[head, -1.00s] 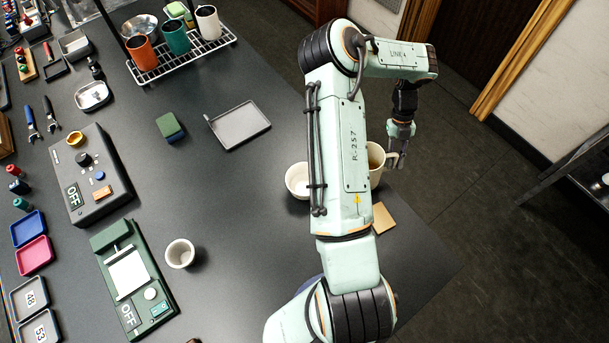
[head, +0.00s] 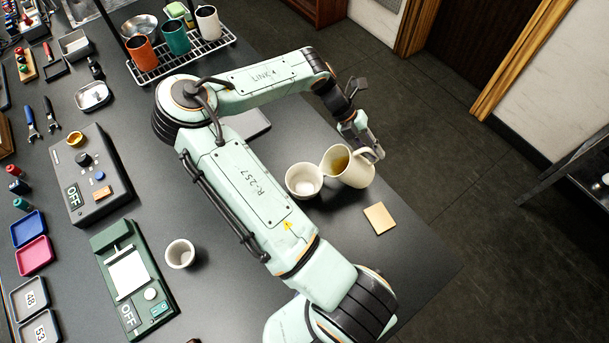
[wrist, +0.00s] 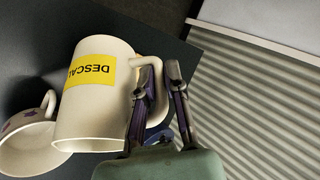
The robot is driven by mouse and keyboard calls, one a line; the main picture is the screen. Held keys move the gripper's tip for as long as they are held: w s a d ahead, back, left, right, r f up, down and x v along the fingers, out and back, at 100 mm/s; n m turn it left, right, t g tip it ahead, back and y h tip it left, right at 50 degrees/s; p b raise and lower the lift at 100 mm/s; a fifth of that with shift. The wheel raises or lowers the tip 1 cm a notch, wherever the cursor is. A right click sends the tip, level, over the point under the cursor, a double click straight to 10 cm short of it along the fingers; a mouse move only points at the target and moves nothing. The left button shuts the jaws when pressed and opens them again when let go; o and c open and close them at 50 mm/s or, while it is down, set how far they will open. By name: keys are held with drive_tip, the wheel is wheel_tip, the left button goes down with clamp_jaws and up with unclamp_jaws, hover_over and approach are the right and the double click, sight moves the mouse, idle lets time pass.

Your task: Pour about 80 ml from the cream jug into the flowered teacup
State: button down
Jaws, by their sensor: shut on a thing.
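The cream-coloured jug (head: 352,172) is tilted left, its rim beside the rim of the flowered teacup (head: 303,181). Brownish liquid shows inside the jug. In the wrist view, the jug (wrist: 97,105) bears a yellow label reading "DESCAL", its end hidden. The teacup (wrist: 30,140) shows purple flower-like marks and its handle at the lower left. In the head view something whitish shows in the teacup; I cannot tell what. My gripper (head: 372,150) is shut on the jug's handle, with its fingers (wrist: 158,80) around it in the wrist view. No falling stream is visible.
A tan square (head: 380,218) lies right of the teacup, near the table's right edge. A white cup (head: 180,253) stands further left beside a green scale-like device (head: 133,280). A grey tray (head: 248,124) is partly behind my arm. A rack (head: 182,62) holds several cups at the back.

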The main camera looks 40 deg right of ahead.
drive_tip(key=shift+w+a+r+m+g+h, duration=0.15)
drive_tip(key=shift+a+r+g+h, duration=0.15)
drive_tip(key=shift+r+h, duration=0.15)
drive_tip(key=shift+w+a+r+m+g+h, duration=0.15)
drive_tip(key=shift+a+r+g+h, duration=0.1)
drive_tip(key=shift+r+h, duration=0.15)
drive_tip(key=shift+w+a+r+g+h+b, duration=0.15)
drive_tip(key=shift+a+r+g+h+b, duration=0.1)
drive_tip(key=shift+r+h+b, duration=0.15)
drive_tip(key=shift+w+a+r+h, duration=0.1)
drive_tip(key=shift+a+r+h, duration=0.15)
drive_tip(key=shift+r, duration=0.15)
drive_tip(key=shift+w+a+r+m+g+b, duration=0.15)
drive_tip(key=shift+r+m+g+b, duration=0.2)
drive_tip(key=shift+b, duration=0.4)
drive_tip(key=shift+w+a+r+g+h+b, duration=0.3)
drive_tip(key=shift+a+r+g+h+b, duration=0.35)
drive_tip(key=shift+h, duration=0.25)
idle(1.2)
